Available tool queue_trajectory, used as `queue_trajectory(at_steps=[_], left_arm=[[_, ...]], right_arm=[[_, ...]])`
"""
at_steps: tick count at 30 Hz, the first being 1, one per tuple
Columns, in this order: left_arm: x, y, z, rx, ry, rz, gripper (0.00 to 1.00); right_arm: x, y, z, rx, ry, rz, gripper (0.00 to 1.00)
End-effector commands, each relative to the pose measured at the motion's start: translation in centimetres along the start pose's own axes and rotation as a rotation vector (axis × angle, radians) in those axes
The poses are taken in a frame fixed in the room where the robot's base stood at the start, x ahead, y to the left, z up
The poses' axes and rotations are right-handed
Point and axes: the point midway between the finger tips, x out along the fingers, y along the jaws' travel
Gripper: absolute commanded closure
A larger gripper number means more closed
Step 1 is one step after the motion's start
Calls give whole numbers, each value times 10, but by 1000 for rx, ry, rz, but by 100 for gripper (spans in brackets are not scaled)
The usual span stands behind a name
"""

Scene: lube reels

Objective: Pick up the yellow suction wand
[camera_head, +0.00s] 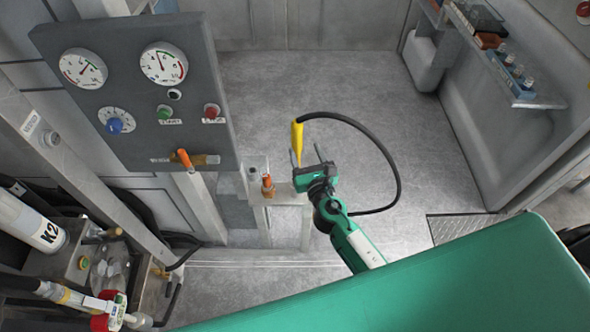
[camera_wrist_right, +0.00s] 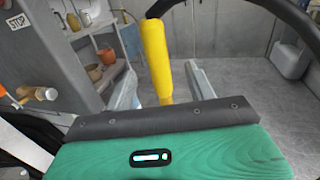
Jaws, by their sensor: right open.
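The yellow suction wand (camera_head: 297,141) stands roughly upright near the middle of the head view, with a black hose (camera_head: 397,170) looping from its top to the right and down. In the right wrist view the wand (camera_wrist_right: 157,58) rises between the two fingers. My right gripper (camera_head: 306,155) is open at the wand's lower part; its fingers also show in the wrist view (camera_wrist_right: 160,75), one on each side with gaps visible. The wand's lower end is hidden behind the gripper body. My left gripper is not in view.
A grey gauge panel (camera_head: 135,140) with dials and buttons stands at the left. A shelf with small items (camera_head: 500,60) is at the upper right. The grey floor (camera_head: 300,85) behind is clear.

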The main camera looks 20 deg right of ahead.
Motion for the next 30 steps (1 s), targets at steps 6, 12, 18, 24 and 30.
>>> queue_trajectory(at_steps=[6,12,18,24,30], left_arm=[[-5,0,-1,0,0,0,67],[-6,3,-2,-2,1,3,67],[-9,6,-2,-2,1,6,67],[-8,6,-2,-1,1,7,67],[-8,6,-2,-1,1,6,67]], right_arm=[[34,0,0,2,1,-1,45],[45,1,0,3,2,0,45],[71,5,0,5,1,-2,45],[92,5,-2,4,1,-1,45],[94,5,-2,3,2,-1,45]])
